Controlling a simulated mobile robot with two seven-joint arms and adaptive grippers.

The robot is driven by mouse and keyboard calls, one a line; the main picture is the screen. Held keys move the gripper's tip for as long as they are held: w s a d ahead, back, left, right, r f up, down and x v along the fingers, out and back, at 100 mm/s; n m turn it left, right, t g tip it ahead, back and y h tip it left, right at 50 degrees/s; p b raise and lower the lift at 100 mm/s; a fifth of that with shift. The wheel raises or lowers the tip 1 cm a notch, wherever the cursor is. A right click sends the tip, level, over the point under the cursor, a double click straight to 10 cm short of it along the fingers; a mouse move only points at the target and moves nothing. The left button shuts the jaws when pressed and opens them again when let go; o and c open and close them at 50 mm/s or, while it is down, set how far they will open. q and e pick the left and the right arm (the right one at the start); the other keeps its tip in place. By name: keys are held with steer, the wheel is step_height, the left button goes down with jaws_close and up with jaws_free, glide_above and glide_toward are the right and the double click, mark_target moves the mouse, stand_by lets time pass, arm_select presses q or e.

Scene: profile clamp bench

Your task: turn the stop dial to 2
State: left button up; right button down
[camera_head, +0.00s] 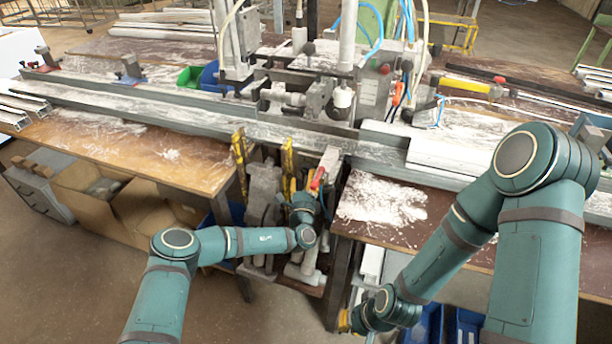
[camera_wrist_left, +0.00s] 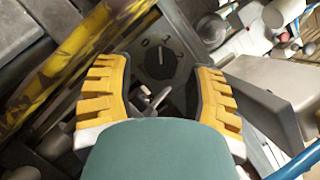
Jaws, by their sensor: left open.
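The stop dial (camera_wrist_left: 158,60) is a round black knob with pale marks around it, on a dark grey face in the left wrist view. My right gripper (camera_head: 345,320) is low at the bottom, mostly hidden.
A yellow-and-black bar (camera_wrist_left: 62,70) runs beside my left finger. A red-handled lever (camera_head: 317,180) is close to my left wrist. Long grey profiles (camera_head: 200,107) lie across the wooden bench (camera_head: 150,150). Blue bins (camera_head: 465,328) stand below on the right.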

arm_select(q)
steer(key=shift+x, duration=1)
steer(key=c, duration=0.9)
steer(key=shift+r+m+h+p, duration=0.15)
steer(key=shift+m+h+p, duration=0.45)
steer(key=shift+m, duration=0.5)
steer(key=shift+m+t+h+p, duration=0.3)
steer(key=shift+m+p, duration=0.15)
steer(key=shift+m, duration=0.35)
steer(key=shift+m+h, duration=0.4)
steer(key=shift+m, duration=0.6)
